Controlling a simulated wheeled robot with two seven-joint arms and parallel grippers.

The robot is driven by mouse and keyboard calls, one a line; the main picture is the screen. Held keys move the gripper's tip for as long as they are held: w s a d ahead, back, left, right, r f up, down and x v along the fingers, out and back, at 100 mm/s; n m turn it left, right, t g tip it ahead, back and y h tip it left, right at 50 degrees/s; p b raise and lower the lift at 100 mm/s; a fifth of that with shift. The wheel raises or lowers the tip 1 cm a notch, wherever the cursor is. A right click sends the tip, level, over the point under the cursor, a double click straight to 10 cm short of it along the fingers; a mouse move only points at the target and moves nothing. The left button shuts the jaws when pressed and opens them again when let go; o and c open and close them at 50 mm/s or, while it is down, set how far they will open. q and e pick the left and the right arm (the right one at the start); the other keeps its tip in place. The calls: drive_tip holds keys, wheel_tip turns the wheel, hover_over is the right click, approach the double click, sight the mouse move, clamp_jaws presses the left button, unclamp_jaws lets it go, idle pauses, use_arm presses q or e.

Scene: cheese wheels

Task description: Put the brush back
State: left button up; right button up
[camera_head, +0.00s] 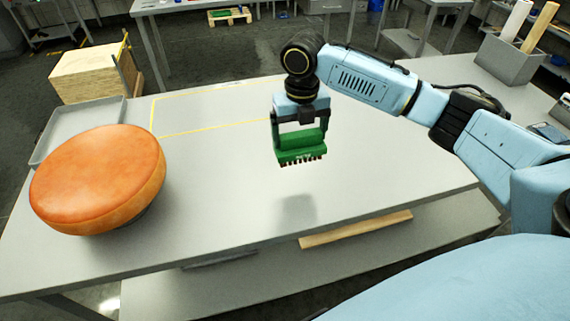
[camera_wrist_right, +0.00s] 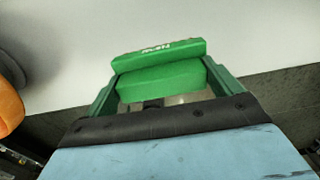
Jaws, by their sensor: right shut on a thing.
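A green brush (camera_head: 300,155) with dark bristles pointing down hangs in my right gripper (camera_head: 300,128), above the grey table (camera_head: 380,178). My right gripper is shut on the brush's green handle. The brush also shows in the right wrist view (camera_wrist_right: 160,65), between the green fingers (camera_wrist_right: 165,90). A soft shadow lies on the table below the brush, so it is apart from the surface. My left gripper is not in view.
A large orange cheese wheel (camera_head: 95,178) sits at the table's left, by a grey tray (camera_head: 48,148). A yellow outline (camera_head: 200,130) marks the far left of the tabletop. A grey box (camera_head: 512,62) with rolls stands at the back right. The middle of the table is clear.

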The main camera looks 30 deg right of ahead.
sight(300, 150)
drive_tip(key=shift+f, duration=0.4)
drive_tip(key=shift+s+f, duration=0.15)
drive_tip(key=shift+f, duration=0.5)
drive_tip(key=f, duration=0.3)
drive_tip(key=shift+s, duration=0.2)
wheel_tip(300, 150, down, 3)
drive_tip(key=shift+r, duration=0.15)
drive_tip(key=shift+f, duration=0.9)
drive_tip(key=shift+w, duration=0.1)
drive_tip(key=shift+f, duration=0.1)
drive_tip(key=o, duration=0.5)
drive_tip(key=shift+f, duration=0.1)
drive_tip(key=shift+o, duration=0.9)
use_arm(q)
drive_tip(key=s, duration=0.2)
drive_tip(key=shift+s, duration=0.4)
use_arm(e)
wheel_tip(300, 150, up, 12)
drive_tip(key=shift+r, duration=0.2)
